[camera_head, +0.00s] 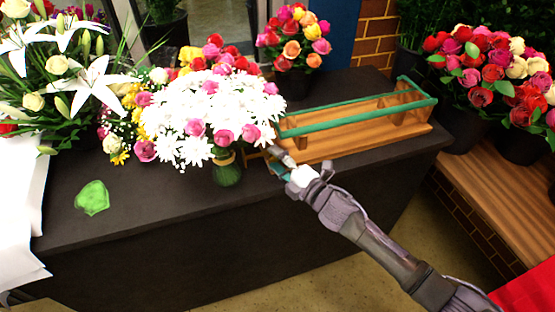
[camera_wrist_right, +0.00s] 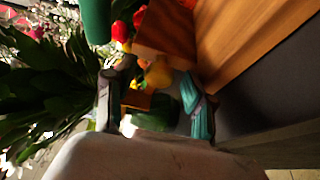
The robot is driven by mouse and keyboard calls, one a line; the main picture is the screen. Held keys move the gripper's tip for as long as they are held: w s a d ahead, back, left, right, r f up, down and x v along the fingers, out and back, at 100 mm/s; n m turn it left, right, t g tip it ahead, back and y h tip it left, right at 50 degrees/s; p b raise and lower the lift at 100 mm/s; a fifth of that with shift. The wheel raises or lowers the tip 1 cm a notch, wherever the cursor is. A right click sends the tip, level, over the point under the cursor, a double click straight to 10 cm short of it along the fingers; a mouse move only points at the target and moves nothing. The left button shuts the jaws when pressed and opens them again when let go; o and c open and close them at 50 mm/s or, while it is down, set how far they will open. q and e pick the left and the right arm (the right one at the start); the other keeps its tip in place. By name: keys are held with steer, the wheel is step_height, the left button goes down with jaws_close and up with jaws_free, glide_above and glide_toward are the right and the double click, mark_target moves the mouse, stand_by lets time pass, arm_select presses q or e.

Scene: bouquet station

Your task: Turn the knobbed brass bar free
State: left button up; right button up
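A long wooden box (camera_head: 325,148) with a green rim stands on the dark counter, right of the white bouquet. My right gripper (camera_head: 279,160) is at the box's near left end, and its fingertips are small and partly blurred there. In the right wrist view the two fingers of my right gripper (camera_wrist_right: 152,108) stand apart, one dark and one teal. A rounded yellow-orange piece (camera_wrist_right: 157,73) shows beyond the gap; it may be the bar's knob, but I cannot tell. The brass bar is not clearly visible in either view. My left gripper is not in view.
A bouquet of white flowers (camera_head: 215,112) in a green vase (camera_head: 228,172) stands close left of my right gripper. A green patch (camera_head: 92,198) lies on the left of the counter (camera_head: 150,215). More flowers stand behind. The counter's front left is mostly clear.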

steer(key=v, duration=1.2)
stand_by(0.3)
steer(key=d+f+m+h, duration=0.3)
steer(key=d+f+m, duration=0.1)
steer(key=f, duration=0.4)
steer(key=d+f+m+h, duration=0.3)
steer(key=f+m, duration=0.1)
steer(key=f, duration=0.4)
steer(key=s+d+f+m+g+h, duration=0.2)
steer(key=s+d+f+m, duration=0.15)
steer(key=f, duration=0.45)
steer(key=s+d+f+m+g+h, duration=0.2)
steer(key=s+d+f+m, duration=0.15)
steer(key=f, duration=0.45)
steer(key=s+d+f+m+g+h, duration=0.15)
steer(key=s+f+m+g, duration=0.25)
steer(key=s+f, duration=0.95)
steer(key=s+f+m+g, duration=0.2)
steer(key=s+f, duration=0.1)
steer(key=s, duration=0.8)
steer(key=s+f+m+g, duration=0.2)
steer(key=s+f+m, duration=0.1)
steer(key=s, duration=0.9)
steer(key=shift+a+g, duration=0.3)
steer(key=shift+a, duration=0.05)
